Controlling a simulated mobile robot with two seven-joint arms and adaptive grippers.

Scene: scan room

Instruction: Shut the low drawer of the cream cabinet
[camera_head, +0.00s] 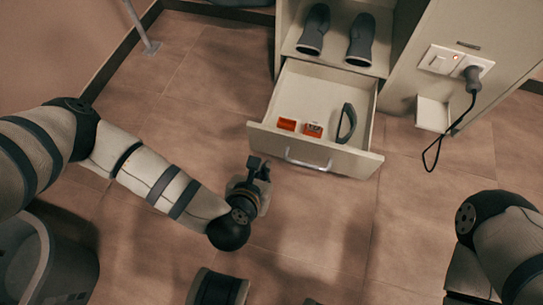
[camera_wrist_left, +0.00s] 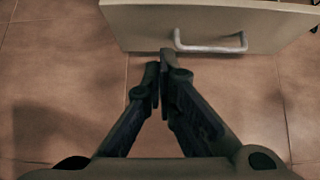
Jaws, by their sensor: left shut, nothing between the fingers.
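The low drawer (camera_head: 260,136) of the cream cabinet (camera_head: 283,38) is pulled out toward me. It holds small orange items (camera_head: 300,127) and a dark curved object (camera_head: 346,123). Its front has a pale bar handle (camera_head: 308,162). My left gripper (camera_head: 259,165) is shut and empty, just in front of the drawer front and left of the handle. My right gripper is not in view.
A socket panel (camera_head: 455,62) with a plug and hanging black cord (camera_head: 450,130) is on the cabinet's right. A dark bin (camera_head: 45,255) stands at the lower left.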

